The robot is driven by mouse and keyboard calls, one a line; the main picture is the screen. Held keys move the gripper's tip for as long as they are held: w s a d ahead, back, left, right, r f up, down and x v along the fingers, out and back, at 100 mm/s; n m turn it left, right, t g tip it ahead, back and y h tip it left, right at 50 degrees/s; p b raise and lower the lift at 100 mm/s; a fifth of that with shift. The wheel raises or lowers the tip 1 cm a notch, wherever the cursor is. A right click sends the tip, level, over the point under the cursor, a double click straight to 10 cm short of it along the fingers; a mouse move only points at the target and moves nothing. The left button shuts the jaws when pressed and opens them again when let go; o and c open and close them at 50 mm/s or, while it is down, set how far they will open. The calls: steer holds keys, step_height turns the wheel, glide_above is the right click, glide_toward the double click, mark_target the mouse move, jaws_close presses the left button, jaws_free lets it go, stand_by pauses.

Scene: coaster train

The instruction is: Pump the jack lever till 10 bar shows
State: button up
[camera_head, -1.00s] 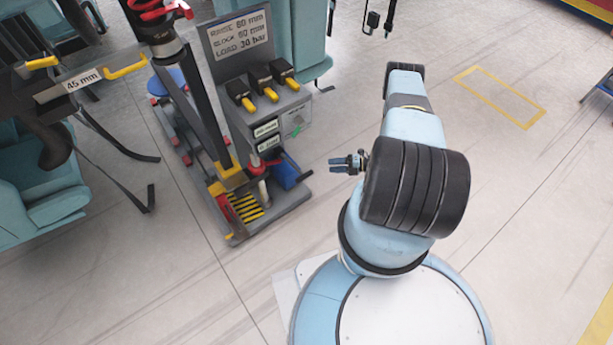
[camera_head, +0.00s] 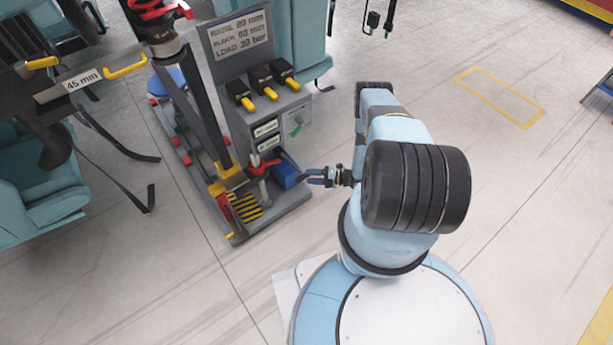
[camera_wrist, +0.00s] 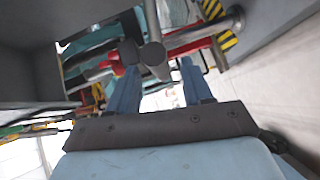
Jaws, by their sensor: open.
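The jack stand (camera_head: 222,205) stands on the floor left of my arm, with a yellow-and-black striped plate at its base. A red part with a short grey rod, seemingly the jack lever (camera_head: 262,167), is low on its right side. A grey cross-shaped rod end (camera_wrist: 152,54) shows beyond and between the fingertips. I cannot make out any pressure reading.
A sign panel (camera_head: 239,38) reads RAISE 80 mm, BLOCK 60 mm, LOAD 30 bar. Yellow-tipped black handles (camera_head: 263,83) sit below it. Teal coaster seats (camera_head: 40,180) with hanging straps are at left. The floor (camera_head: 480,200) at right is clear.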

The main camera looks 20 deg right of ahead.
mark_target(304, 175)
steer(key=shift+x, duration=1.9)
jaws_close()
